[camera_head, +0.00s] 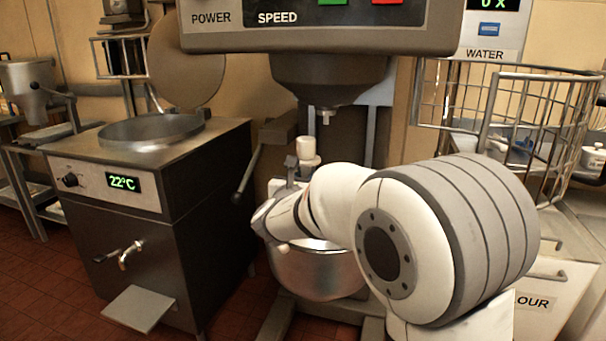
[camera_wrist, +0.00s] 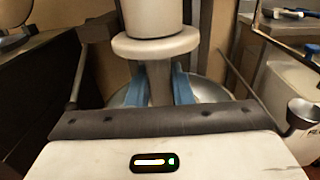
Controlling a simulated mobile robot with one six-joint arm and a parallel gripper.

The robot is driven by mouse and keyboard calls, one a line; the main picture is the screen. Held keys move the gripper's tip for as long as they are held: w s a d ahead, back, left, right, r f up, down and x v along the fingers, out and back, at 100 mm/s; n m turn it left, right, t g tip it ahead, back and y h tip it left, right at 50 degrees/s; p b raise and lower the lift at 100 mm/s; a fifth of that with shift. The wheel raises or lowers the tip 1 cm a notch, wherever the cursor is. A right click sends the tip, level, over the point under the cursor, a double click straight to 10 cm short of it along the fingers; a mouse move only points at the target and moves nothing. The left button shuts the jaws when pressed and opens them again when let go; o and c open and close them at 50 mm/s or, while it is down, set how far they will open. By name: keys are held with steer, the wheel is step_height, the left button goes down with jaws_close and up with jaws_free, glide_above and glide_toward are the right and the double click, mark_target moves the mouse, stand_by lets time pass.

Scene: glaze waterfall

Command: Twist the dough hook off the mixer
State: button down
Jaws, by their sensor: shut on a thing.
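The mixer (camera_head: 330,75) stands in the middle of the head view, with a short bare drive shaft (camera_head: 325,116) under its head. The dough hook (camera_head: 307,150) shows its pale collar lower and a little left of that shaft, with a visible gap between them. In the wrist view the hook (camera_wrist: 155,46) stands upright, a wide flange above a narrower shank. My gripper (camera_wrist: 160,85) is shut on the shank, a blue finger on each side, below the flange. The steel bowl (camera_head: 315,275) is below. The hook's lower part is hidden by my gripper and arm.
A steel tank (camera_head: 150,190) with a round raised lid stands left. The mixer's wire guard (camera_head: 500,110) stands swung out at right. A lever (camera_head: 247,175) sticks out left of my gripper. A flour bin (camera_head: 545,305) is at lower right.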

steer(key=r+p+v, duration=0.2)
steer(key=v, duration=0.7)
steer(key=shift+s+a, duration=0.2)
stand_by(0.4)
steer(key=shift+r, duration=0.1)
steer(key=shift+p, duration=0.3)
